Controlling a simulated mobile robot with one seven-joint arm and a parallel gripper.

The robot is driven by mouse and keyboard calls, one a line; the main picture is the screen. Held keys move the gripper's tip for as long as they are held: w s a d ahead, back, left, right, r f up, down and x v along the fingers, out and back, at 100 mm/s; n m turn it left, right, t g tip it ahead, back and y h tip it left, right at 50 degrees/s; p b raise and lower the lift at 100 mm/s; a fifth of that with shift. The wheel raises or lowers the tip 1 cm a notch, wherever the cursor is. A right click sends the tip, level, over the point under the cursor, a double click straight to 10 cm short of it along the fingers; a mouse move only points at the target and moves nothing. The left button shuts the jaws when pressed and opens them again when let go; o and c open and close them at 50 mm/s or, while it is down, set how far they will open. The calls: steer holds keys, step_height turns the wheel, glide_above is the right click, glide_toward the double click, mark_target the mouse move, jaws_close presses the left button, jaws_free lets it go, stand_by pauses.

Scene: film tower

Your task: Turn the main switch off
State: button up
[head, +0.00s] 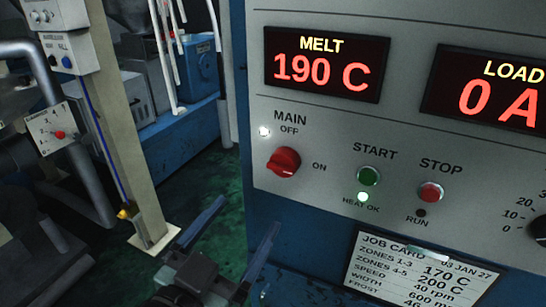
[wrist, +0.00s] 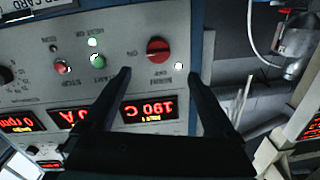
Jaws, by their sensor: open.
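The main switch is a red rotary knob (head: 284,162) on the grey control panel (head: 330,118), with OFF printed above it and ON to its right. Its grip bar seems to lie crosswise, towards ON. A white lamp (head: 264,131) beside OFF is lit. My gripper (head: 248,214) is open and empty, below and left of the knob in the head view. In the wrist view, where the panel appears upside down, the knob (wrist: 158,50) shows just beyond the gap between the open fingertips (wrist: 160,73). The fingers look apart from the knob.
A green START button (head: 368,176) and a red STOP button (head: 430,192) sit right of the knob. The MELT display (head: 325,65) reads 190 C above. A job card (head: 420,275) is below. A beige post (head: 122,125) stands left, with open floor between.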

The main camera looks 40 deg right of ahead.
mark_target(280, 173)
steer(key=x, duration=1.2)
steer(key=shift+d, duration=0.4)
steer(key=c, duration=1.3)
